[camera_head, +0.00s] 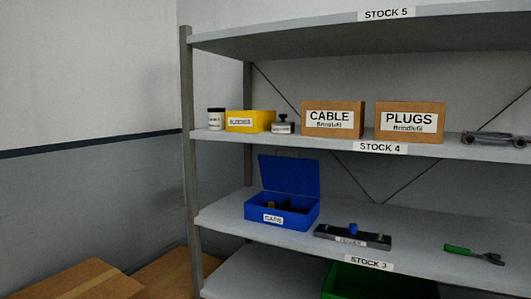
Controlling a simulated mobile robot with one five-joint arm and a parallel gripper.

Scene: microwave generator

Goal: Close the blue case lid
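The blue case (283,213) stands on the shelf marked STOCK 3, near its left end. A white label is on its front. Its blue lid (289,174) is raised, standing up at the back edge and leaning slightly back. Small dark and brownish items show inside the case, too small to make out. My gripper is not in view.
Right of the case lie a dark labelled block with a blue knob (352,237) and a green-handled tool (473,254). The STOCK 4 shelf (340,146) is above, bearing boxes. A grey post (188,130) stands at the left. Cardboard boxes (85,283) are at lower left.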

